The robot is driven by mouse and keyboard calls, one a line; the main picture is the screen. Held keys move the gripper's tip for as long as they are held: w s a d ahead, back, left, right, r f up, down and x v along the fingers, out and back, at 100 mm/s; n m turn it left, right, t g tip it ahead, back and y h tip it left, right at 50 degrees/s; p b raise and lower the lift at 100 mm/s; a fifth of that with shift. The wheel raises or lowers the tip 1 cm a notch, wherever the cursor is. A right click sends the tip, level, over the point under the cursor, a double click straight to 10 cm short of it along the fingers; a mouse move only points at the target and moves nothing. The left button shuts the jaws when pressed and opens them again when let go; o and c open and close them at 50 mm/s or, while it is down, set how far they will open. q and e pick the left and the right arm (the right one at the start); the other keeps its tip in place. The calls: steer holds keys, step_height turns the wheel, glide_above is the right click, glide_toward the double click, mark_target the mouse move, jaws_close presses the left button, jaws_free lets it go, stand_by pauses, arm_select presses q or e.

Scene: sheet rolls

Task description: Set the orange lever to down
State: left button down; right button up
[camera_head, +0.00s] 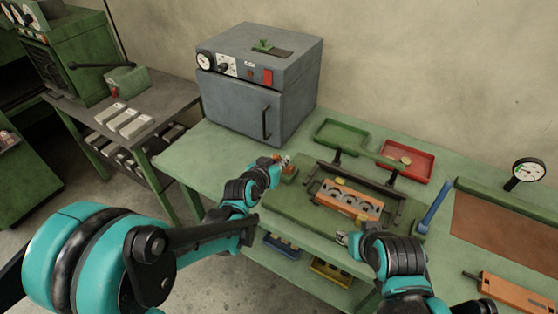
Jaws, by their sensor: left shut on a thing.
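A green fixture (284,207) lies on the bench with an orange block with round holes (347,200) clamped on it. A small orange lever (289,172) shows at the fixture's left end, mostly hidden by my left gripper (283,161). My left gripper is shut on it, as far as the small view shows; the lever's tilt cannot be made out. My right gripper (343,238) is low at the fixture's front edge, apart from the orange block. Its fingers are too small to read.
A grey oven (285,94) stands behind on the left. A green tray (338,137) and a red tray (407,160) lie behind the fixture. A blue-handled tool (434,207) and a dial gauge (525,173) are at the right. The bench's left front part is clear.

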arm_select(q)
steer(key=w+d+g+p, duration=0.1)
steer(key=p, duration=0.1)
steer(key=w+d+r+g+y+p, duration=0.1)
steer(key=w+g+p, duration=0.1)
steer(key=w+d+r+g+y+p, duration=0.1)
steer(key=w+p, duration=0.1)
steer(key=shift+r+g+p, duration=0.1)
steer(key=shift+g+p, duration=0.3)
steer(key=shift+w+d+f+m+g+y+p, duration=0.15)
steer(key=shift+w+d+g+y+p, duration=0.2)
steer(key=shift+w+g, duration=0.2)
steer(key=shift+w+d+f+m+g+y+p, duration=0.1)
steer(key=shift+w+d+g+y+p, duration=0.2)
steer(key=shift+w+g+y+p, duration=0.25)
steer(key=shift+w+d+f+m+g+y+p, duration=0.15)
steer(key=shift+w+d+g+y+p, duration=0.15)
steer(key=shift+w+g, duration=0.3)
steer(key=c, duration=1.4)
jaws_free()
steer(key=shift+w+f, duration=0.1)
steer(key=shift+c, duration=0.2)
